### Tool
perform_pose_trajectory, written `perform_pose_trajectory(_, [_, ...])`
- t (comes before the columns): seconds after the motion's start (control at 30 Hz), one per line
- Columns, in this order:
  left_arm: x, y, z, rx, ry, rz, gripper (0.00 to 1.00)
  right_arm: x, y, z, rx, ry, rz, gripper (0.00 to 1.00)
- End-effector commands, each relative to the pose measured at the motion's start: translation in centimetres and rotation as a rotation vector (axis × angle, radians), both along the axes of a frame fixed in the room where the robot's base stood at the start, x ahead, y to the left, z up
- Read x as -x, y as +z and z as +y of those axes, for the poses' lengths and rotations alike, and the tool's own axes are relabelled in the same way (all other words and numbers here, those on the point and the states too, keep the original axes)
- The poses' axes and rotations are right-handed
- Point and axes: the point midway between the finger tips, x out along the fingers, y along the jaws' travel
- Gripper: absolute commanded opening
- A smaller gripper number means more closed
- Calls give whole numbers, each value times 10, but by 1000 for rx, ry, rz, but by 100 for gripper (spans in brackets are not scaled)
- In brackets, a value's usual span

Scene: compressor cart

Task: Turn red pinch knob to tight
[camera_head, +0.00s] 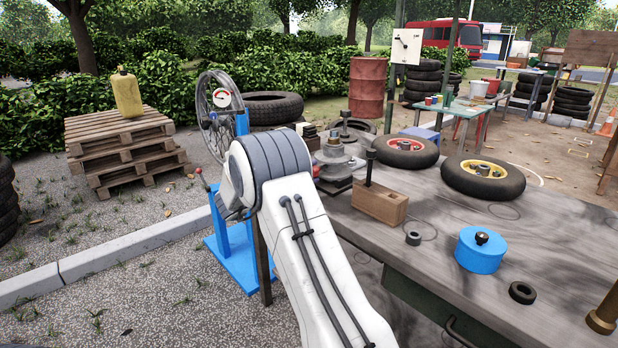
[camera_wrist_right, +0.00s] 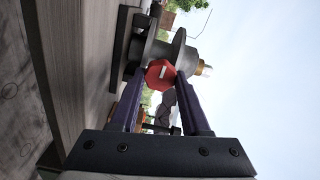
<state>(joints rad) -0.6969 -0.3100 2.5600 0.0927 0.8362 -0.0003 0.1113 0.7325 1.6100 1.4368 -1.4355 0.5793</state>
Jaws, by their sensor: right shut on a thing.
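The red pinch knob (camera_wrist_right: 158,74) faces me in the right wrist view, with a short white mark on its face. It sits on a dark grey metal fixture (camera_wrist_right: 150,50) with a round flange and a brass-coloured tip. My right gripper (camera_wrist_right: 160,84) has its two dark purple fingers shut on the knob, one on each side. In the head view the same fixture (camera_head: 336,158) stands at the far left end of the workbench. There my white right arm hides most of my gripper and the knob. My left gripper is not in view.
The grey workbench (camera_head: 460,225) carries a wooden block (camera_head: 380,203) with a dark peg, a blue round container (camera_head: 481,252), small black rings and two tyres. A blue stand (camera_head: 235,255) with a wheel and gauge is beside my arm on the left.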

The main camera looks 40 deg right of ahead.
Motion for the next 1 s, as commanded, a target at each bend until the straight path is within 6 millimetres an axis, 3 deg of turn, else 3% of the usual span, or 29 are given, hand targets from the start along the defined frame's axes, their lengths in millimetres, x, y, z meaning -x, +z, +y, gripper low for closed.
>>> perform_pose_trajectory(0.37, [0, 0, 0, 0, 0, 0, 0, 0, -1, 1, -3, -1, -5, 0])
perform_pose_trajectory(0.4, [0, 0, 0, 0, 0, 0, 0, 0, -1, 1, -3, -1, -4, 58])
perform_pose_trajectory(0.47, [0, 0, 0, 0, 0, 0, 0, 0, -1, 1, -3, -1, -4, 76])
perform_pose_trajectory(0.8, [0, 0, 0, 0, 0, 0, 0, 0, 0, 2, -1, 0, -4, 76])
perform_pose_trajectory(1.0, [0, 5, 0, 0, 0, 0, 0, 2, 1, 28, -2, 4, -3, 76])
